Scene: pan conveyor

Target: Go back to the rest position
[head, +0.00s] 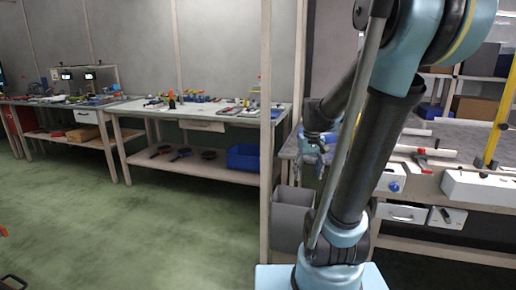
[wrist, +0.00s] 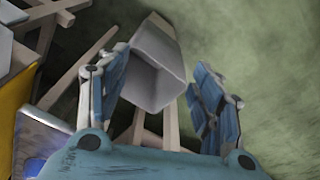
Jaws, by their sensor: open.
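My gripper (wrist: 160,90) is in the wrist view, with its two blue fingers spread apart and nothing between them. A grey bin (wrist: 160,65) shows beyond and between the fingers, apart from them. In the head view my arm rises in front of the right side and folds back down. My gripper (head: 318,150) shows there only partly behind the arm, near the front edge of the right-hand workbench.
The grey bin (head: 292,215) stands on the floor by a post (head: 266,130). A workbench (head: 215,112) with pans (head: 182,154) and a blue crate (head: 243,157) on its lower shelf stands at the back.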

